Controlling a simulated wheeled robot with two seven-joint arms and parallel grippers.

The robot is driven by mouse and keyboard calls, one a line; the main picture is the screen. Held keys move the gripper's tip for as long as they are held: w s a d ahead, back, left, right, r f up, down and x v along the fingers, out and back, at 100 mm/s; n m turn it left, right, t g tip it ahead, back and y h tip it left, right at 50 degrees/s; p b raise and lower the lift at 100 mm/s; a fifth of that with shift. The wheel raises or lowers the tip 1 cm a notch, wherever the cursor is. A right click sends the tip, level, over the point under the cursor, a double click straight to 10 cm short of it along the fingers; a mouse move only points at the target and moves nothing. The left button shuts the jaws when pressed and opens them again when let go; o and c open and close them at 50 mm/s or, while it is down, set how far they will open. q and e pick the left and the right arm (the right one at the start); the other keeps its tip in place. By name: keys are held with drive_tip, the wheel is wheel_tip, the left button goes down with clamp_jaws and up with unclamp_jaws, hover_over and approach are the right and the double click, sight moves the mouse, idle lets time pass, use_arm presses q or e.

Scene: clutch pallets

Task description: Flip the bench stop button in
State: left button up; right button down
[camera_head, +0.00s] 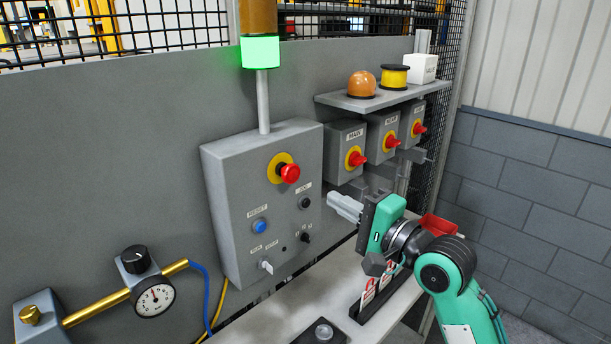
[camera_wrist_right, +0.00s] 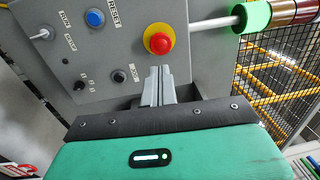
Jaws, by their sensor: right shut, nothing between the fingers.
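The red stop button (camera_head: 290,173) on its yellow ring sticks out from the upper right of the grey control box. It also shows in the right wrist view (camera_wrist_right: 159,42), just beyond my fingertips. My right gripper (camera_head: 334,203) is shut and empty, to the right of the box and lower than the button. In the right wrist view its fingers (camera_wrist_right: 159,70) lie together and point toward the button; I cannot tell whether they touch it, but the head view shows a gap. My left gripper is not in view.
The box (camera_head: 230,205) also bears a blue reset button (camera_head: 260,226), a black jog button (camera_head: 304,203) and a key switch (camera_head: 265,265). A lit green stack light (camera_head: 260,51) stands above. Three red-handled switch boxes (camera_head: 383,137) hang right under a shelf (camera_head: 383,98). A gauge (camera_head: 153,297) is at lower left.

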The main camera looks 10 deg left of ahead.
sight(294, 175)
drive_tip(key=p+x, duration=0.3)
drive_tip(key=x, duration=0.5)
drive_tip(key=shift+r, duration=0.1)
drive_tip(key=shift+w+a, duration=0.25)
drive_tip(key=shift+a, duration=0.15)
